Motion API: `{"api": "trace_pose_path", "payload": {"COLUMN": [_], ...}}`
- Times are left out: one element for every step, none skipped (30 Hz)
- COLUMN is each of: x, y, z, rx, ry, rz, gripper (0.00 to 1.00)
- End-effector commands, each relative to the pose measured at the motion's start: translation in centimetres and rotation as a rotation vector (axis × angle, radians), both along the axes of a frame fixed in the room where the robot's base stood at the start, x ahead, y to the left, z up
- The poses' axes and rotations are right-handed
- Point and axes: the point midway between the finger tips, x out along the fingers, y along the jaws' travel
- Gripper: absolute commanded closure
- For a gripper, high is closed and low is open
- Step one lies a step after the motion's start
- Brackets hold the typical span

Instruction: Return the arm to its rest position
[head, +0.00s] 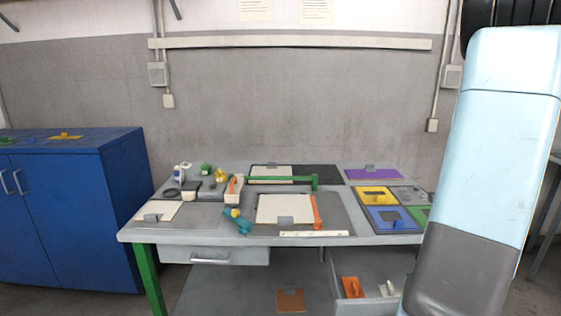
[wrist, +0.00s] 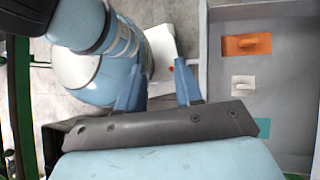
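My arm's light blue and dark grey link (head: 490,150) fills the right side of the head view; my gripper is out of that view. In the wrist view my gripper (wrist: 160,88) shows two blue fingers standing apart, with nothing held between them. They point toward my own blue and white arm parts and the floor. The arm's full pose is not visible.
The open drawer holds an orange piece (wrist: 247,45), a white piece (wrist: 243,85) and a teal piece (wrist: 248,125). A grey workbench (head: 165,237) carries boards, coloured plates and small tools. A blue cabinet (head: 75,215) stands left. My link hides the bench's right end.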

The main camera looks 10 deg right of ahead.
Motion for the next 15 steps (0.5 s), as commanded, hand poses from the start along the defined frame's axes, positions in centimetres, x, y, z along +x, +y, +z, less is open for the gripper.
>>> {"api": "trace_pose_path", "payload": {"x": [0.6, 0.9, 1.3, 1.5, 1.7, 2.0, 2.2, 2.4, 2.6, 2.8, 2.9, 3.1, 3.2, 3.3, 3.4], "y": [1.0, 1.5, 2.3, 2.8, 3.3, 4.0, 4.6, 5.1, 5.9, 6.4, 7.0, 7.7, 8.3, 8.8, 9.6], "z": [0.9, 1.4, 2.0, 2.4, 2.9, 3.5, 3.9, 4.3, 4.9, 5.3, 5.7, 6.3, 6.7, 7.1, 7.6], "rx": [-0.039, -0.058, -0.086, -0.106, -0.126, -0.153, -0.173, -0.193, -0.218, -0.238, -0.256, -0.282, -0.301, -0.318, -0.344], "ry": [-0.034, -0.054, -0.079, -0.100, -0.120, -0.147, -0.168, -0.188, -0.215, -0.236, -0.258, -0.286, -0.307, -0.330, -0.359], "rz": [0.060, 0.097, 0.143, 0.179, 0.214, 0.261, 0.296, 0.333, 0.381, 0.416, 0.453, 0.501, 0.536, 0.572, 0.619], "gripper": [0.65, 0.65, 0.65, 0.65, 0.65, 0.65, 0.65, 0.65, 0.65, 0.65, 0.65, 0.65, 0.65, 0.65, 0.65]}}
